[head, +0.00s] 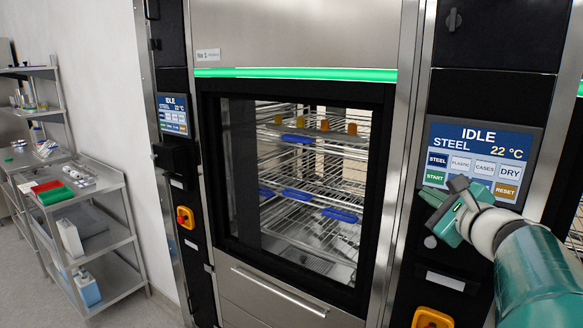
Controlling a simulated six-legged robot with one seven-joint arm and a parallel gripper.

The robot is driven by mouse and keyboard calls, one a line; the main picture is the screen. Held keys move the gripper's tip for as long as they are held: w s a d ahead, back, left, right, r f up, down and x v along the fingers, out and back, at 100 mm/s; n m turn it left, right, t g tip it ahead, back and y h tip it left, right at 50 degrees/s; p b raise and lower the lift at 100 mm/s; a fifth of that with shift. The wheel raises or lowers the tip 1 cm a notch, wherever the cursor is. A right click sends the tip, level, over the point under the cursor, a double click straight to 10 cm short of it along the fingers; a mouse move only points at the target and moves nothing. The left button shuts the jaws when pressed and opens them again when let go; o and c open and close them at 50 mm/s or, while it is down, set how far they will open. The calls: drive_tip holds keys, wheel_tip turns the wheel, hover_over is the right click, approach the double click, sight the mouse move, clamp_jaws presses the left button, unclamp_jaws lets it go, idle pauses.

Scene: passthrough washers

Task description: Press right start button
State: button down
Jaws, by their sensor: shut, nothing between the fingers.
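The right control panel (480,160) has a lit screen reading IDLE, STEEL, 22 °C. Its green START button (434,178) sits at the screen's lower left, below the blue STEEL button (437,159). My gripper (438,205) is shut and empty, just below the START button in the picture. Whether it touches the panel cannot be told. My gripper and wrist cover part of the panel's lower edge. The START label stays visible. A left control panel (173,115), also reading IDLE and STEEL, is on the washer's other side.
The washer's glass door (300,190) shows wire racks with blue and yellow items inside. An orange emergency switch (433,318) sits below the right panel, another (185,217) below the left one. Steel shelving (130,225) stands at left, with clear floor beside it.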

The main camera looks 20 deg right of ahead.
sight(437, 184)
drive_tip(key=shift+w+d, duration=1.1)
drive_tip(key=shift+d, duration=0.35)
drive_tip(key=shift+w+d, duration=1.1)
drive_tip(key=shift+d, duration=0.3)
drive_tip(key=shift+w+d, duration=0.3)
drive_tip(key=shift+d, duration=0.05)
